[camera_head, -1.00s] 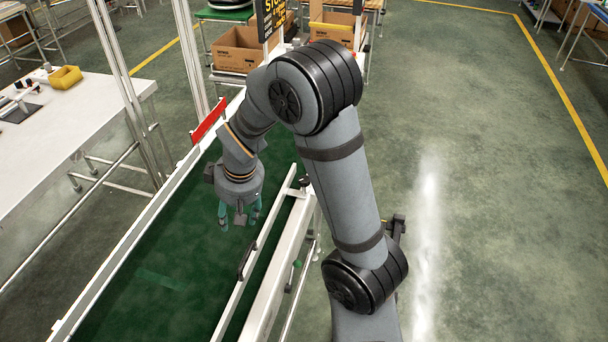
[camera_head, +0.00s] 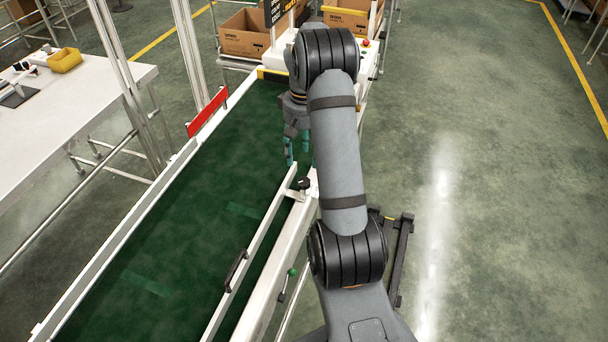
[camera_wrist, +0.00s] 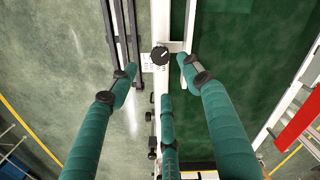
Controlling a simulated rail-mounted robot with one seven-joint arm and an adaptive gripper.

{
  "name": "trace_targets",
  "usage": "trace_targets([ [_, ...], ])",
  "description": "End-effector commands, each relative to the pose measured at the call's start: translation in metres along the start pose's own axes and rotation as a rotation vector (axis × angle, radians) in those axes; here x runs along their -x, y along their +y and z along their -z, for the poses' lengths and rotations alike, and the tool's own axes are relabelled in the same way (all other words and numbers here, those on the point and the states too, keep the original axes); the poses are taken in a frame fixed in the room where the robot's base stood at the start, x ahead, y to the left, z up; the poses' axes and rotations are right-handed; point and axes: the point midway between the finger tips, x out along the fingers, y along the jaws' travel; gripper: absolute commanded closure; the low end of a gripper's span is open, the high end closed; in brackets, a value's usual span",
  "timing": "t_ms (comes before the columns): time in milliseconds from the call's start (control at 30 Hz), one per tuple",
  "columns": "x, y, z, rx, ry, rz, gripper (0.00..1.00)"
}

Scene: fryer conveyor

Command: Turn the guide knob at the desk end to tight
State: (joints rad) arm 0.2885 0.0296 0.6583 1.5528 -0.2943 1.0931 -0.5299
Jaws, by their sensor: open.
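A black round guide knob (camera_head: 304,184) sits on a bracket at the far end of the white guide rail (camera_head: 253,243), beside the conveyor's right edge. In the wrist view the knob (camera_wrist: 160,55) shows from above with a pale pointer mark, next to a small white label (camera_wrist: 148,63). My gripper (camera_head: 298,160) has teal fingers; they are spread open and empty, just beyond the knob in the head view. In the wrist view my gripper (camera_wrist: 158,80) is above the rail, with the knob between and ahead of the fingertips, apparently untouched. My arm partly hides the gripper in the head view.
The green conveyor belt (camera_head: 180,240) lies left of the guide rail. A black handle (camera_head: 236,270) and a green-knobbed lever (camera_head: 291,273) are nearer me. A red plate (camera_head: 207,112) stands on the left edge. A white desk (camera_head: 70,120) is at left.

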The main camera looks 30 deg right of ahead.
Motion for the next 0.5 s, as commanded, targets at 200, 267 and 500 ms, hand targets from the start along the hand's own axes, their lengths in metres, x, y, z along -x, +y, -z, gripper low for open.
trace_targets([
  [200, -0.031, 0.000, -0.001, 0.010, -0.005, 0.001, 0.51],
  [267, -0.043, 0.000, -0.001, 0.010, -0.004, 0.000, 0.51],
  [500, -0.083, 0.000, 0.000, 0.010, -0.001, 0.000, 0.51],
])
